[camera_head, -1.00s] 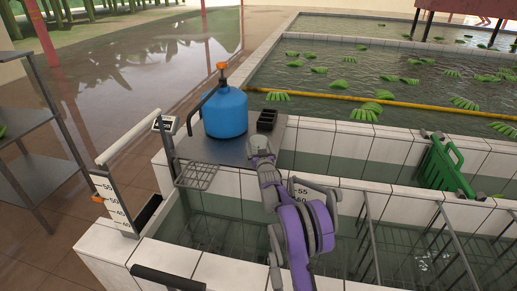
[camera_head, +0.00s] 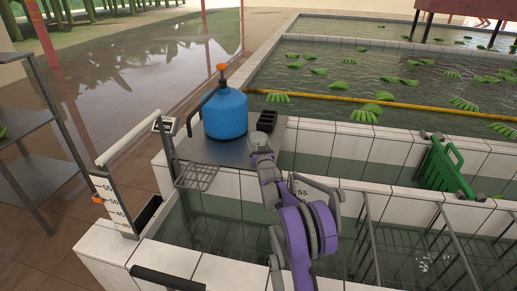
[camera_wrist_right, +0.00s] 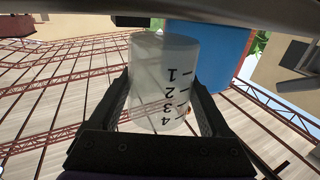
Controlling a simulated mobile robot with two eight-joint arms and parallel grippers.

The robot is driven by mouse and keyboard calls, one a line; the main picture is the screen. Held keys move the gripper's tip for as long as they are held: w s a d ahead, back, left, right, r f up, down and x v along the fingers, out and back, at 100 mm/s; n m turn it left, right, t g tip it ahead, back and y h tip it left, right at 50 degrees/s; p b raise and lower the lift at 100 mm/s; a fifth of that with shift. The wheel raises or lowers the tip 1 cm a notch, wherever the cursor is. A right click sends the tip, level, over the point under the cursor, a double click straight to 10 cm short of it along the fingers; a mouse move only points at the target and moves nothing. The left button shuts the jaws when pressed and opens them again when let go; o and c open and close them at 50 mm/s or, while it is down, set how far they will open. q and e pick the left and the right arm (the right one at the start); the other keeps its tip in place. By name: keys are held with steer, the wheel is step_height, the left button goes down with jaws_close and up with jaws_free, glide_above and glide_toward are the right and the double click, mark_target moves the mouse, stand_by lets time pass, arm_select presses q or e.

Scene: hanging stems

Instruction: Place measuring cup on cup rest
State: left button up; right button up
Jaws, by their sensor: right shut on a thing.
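The measuring cup (camera_wrist_right: 163,80) is clear and whitish, with black marks numbered 1 to 4. In the right wrist view it sits between the two fingers of my right gripper (camera_wrist_right: 160,92), which is shut on it. In the head view my right gripper (camera_head: 262,145) is above the front right part of the metal shelf, right of the blue jug; the cup is hard to make out there. A wire rack (camera_head: 197,178) juts from the shelf's front left edge; I cannot tell whether it is the cup rest. My left gripper is not in view.
The blue jug (camera_head: 225,115) with an orange cap stands on the metal shelf (camera_head: 210,150). A dark compartment box (camera_head: 278,123) is at the shelf's right end.

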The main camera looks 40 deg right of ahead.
step_height(320, 180, up, 7)
steer(key=w+a+n+t+y+b, duration=0.1)
steer(key=w+a+n+y+b, duration=0.2)
steer(key=a, duration=1)
steer(key=w+a+n+t+y+b, duration=0.1)
steer(key=w+a+n+y+b, duration=0.2)
steer(key=a, duration=1)
steer(key=shift+m+y, duration=0.5)
steer(key=shift+m, duration=0.2)
step_height(320, 180, down, 9)
steer(key=shift+r+b, duration=0.1)
steer(key=shift+b, duration=0.75)
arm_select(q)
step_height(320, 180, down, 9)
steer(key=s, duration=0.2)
